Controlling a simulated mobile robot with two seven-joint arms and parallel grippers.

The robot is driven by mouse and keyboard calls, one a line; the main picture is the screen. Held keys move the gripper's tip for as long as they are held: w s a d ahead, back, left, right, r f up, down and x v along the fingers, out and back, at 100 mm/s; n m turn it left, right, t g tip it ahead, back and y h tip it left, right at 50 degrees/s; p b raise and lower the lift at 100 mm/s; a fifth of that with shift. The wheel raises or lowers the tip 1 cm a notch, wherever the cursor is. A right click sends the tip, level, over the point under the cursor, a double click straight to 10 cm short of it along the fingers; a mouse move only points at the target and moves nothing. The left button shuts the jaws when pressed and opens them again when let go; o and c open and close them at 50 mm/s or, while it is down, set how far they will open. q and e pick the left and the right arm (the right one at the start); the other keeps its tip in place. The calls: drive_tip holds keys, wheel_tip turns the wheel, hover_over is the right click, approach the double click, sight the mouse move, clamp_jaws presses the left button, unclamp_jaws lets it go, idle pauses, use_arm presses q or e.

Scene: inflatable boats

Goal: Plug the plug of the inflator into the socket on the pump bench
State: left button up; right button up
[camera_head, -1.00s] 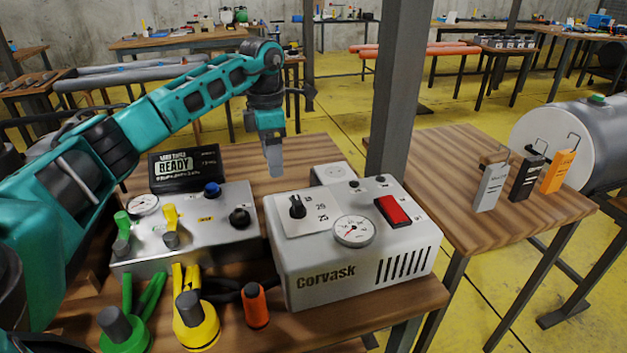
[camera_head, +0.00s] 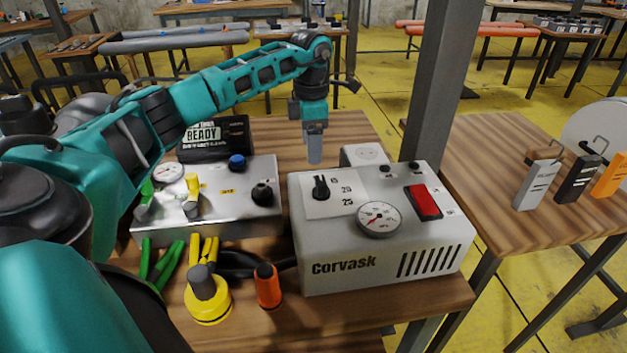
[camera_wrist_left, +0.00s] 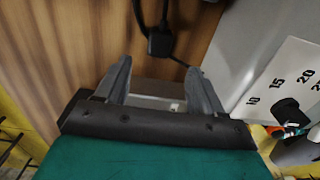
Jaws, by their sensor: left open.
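The white inflator marked Corvask (camera_head: 335,280), with a dial, gauge and red switch, stands on the wooden bench (camera_head: 345,125). A light box with a socket-like face (camera_head: 366,154) stands behind it. My left gripper (camera_head: 314,158) points down beyond the inflator's back left edge, left of that box. In the left wrist view its fingers (camera_wrist_left: 160,85) are open. A small black plug-like block (camera_wrist_left: 160,43) with a cord lies on the wood above the fingertips in that picture, outside the fingers. The head view does not show this block. My right gripper is out of view.
A grey post (camera_head: 440,80) rises behind the inflator at the right. Bare wood lies behind the gripper.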

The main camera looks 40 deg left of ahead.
use_arm(q)
drive_tip(key=shift+f, duration=1.1)
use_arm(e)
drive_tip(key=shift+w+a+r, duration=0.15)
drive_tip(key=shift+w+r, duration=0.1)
use_arm(q)
drive_tip(key=f, duration=0.5)
drive_tip(key=shift+w+f+b, duration=0.1)
drive_tip(key=shift+w+b, duration=0.1)
drive_tip(key=shift+b, duration=0.15)
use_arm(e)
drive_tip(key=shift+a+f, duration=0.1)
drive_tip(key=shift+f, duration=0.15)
use_arm(q)
drive_tip(key=shift+c, duration=0.3)
drive_tip(key=c, duration=1)
